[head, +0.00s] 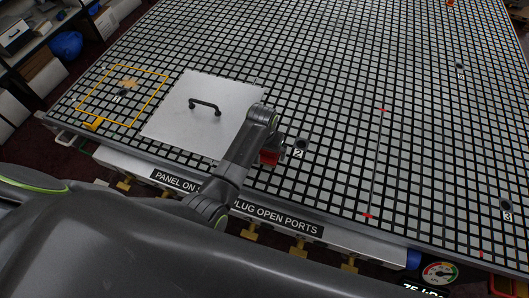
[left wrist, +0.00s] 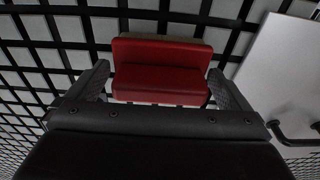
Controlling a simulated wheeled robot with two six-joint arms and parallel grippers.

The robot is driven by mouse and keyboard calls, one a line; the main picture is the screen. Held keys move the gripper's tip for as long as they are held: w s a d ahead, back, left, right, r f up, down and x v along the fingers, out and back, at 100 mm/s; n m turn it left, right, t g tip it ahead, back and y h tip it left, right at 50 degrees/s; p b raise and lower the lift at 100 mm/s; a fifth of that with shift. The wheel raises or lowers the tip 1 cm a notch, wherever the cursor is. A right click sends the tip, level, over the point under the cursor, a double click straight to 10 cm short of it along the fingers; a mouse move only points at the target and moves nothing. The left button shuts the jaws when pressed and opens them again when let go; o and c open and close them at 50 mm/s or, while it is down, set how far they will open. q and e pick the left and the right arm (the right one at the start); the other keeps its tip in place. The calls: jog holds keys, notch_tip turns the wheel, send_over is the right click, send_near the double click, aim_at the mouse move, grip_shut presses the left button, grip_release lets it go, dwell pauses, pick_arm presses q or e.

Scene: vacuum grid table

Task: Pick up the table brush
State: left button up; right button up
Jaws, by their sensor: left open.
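The table brush appears as a red block (left wrist: 160,72) with a tan strip along its far edge, lying on the grid table. In the head view only a small red part (head: 268,157) shows, the rest hidden behind my left arm. My left gripper (head: 273,148) is low over the table at the brush. In the left wrist view its open fingers (left wrist: 158,84) stand on either side of the red block. I cannot tell whether they touch it. My right gripper is not in view.
A pale panel (head: 182,122) with a black handle (head: 205,106) lies just left of my left gripper. A yellow outlined square (head: 137,67) is farther left. A dark port marked 2 (head: 301,144) is close on the right. The grid table (head: 340,80) is largely clear beyond.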

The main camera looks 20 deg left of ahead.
pick_arm(q)
jog(key=c, duration=0.9)
notch_tip(320, 180, up, 10)
jog(key=shift+r+b, duration=0.1)
jog(key=shift+b, duration=0.75)
jog(key=o, duration=0.5)
jog(key=shift+c, duration=1.4)
jog(key=shift+f, duration=0.2)
